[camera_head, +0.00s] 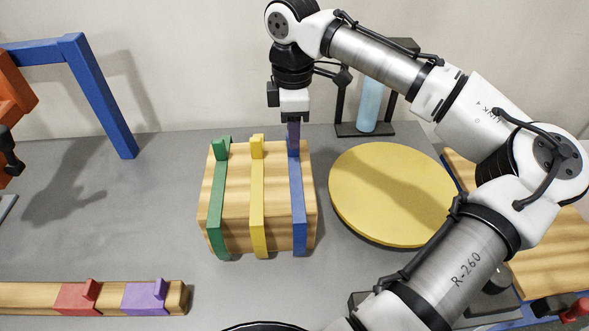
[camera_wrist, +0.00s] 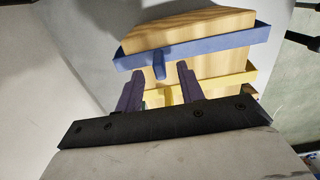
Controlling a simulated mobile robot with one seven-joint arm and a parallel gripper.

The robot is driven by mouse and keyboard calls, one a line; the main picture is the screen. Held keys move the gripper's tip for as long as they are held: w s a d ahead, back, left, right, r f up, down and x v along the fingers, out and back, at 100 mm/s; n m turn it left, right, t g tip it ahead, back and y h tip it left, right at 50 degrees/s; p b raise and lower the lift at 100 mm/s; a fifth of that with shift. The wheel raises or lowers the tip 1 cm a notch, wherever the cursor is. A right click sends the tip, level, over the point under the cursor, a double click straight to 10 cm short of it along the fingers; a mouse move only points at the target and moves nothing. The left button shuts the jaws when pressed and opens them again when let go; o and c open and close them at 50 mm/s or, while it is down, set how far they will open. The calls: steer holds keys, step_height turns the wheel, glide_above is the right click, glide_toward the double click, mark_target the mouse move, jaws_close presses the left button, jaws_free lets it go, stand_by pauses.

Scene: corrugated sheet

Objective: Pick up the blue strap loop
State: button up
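The blue strap loop (camera_head: 298,205) runs around the right end of a wooden block (camera_head: 279,190), with a small upright tab on top. It also shows in the wrist view (camera_wrist: 215,43), where its tab (camera_wrist: 158,66) points toward the gripper. My gripper (camera_head: 293,146) points down over that tab, at the block's back right. In the wrist view my gripper (camera_wrist: 160,70) has two purple fingers standing apart, open and empty, with the tab showing between their tips. I cannot tell whether the tips reach past the tab.
A yellow strap (camera_head: 257,200) and a green strap (camera_head: 218,215) circle the same block. A yellow disc (camera_head: 392,193) lies close on the right. A wooden bar (camera_head: 30,297) with red and purple clips lies front left. A blue frame (camera_head: 100,95) stands at the left.

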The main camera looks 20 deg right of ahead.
steer(key=shift+f, duration=1.4)
jaws_close()
